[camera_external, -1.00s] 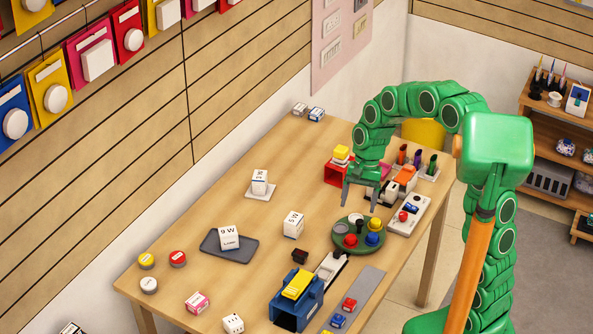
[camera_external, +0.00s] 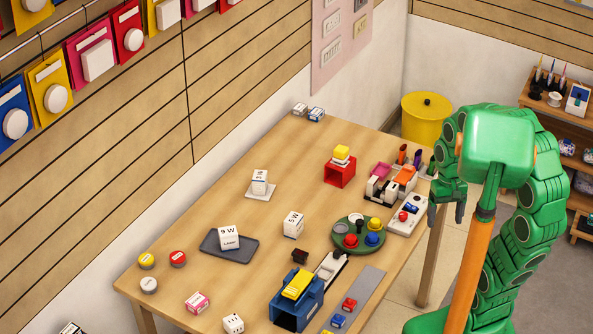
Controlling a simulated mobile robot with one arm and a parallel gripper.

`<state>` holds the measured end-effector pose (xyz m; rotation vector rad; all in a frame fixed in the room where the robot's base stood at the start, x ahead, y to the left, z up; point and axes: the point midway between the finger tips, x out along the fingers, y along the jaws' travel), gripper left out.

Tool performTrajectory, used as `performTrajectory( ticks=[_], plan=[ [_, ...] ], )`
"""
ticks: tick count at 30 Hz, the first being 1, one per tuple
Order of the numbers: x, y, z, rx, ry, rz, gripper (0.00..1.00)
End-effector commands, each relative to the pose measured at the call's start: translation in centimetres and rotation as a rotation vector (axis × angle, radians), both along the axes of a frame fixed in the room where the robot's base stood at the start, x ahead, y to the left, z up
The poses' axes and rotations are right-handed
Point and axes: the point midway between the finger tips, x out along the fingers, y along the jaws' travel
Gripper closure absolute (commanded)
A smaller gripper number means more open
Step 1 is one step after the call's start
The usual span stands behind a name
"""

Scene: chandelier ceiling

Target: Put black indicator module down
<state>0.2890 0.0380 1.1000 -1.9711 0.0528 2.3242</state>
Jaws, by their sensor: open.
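A small module with a black top and pale base (camera_external: 357,220) sits at the back of the round green tray (camera_external: 340,246) on the table. It looks like the black indicator module, but it is small in the picture. Red (camera_external: 350,241), blue (camera_external: 372,239) and yellow (camera_external: 375,224) modules and a grey disc (camera_external: 340,228) share the tray. My gripper (camera_external: 446,215) is open and appears empty, pointing down by the table's right edge, apart from the tray.
A white panel with red and blue parts (camera_external: 407,218) lies between the tray and my gripper. A red holder (camera_external: 339,173) and a blue machine (camera_external: 297,303) stand on the table. The table's left middle (camera_external: 210,215) has free room.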

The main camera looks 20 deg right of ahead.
Motion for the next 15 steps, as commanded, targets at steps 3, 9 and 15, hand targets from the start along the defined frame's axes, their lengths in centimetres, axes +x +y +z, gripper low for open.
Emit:
performTrajectory(
  ticks=[3,9,15],
  plan=[
    [-2.6,-1.7,0.1,-0.015,-0.010,0.031,0.22],
    [-5.8,-3.4,-0.2,-0.034,-0.011,0.074,0.22],
    [-6.8,-3.9,-0.3,-0.039,-0.013,0.091,0.22]
  ],
)
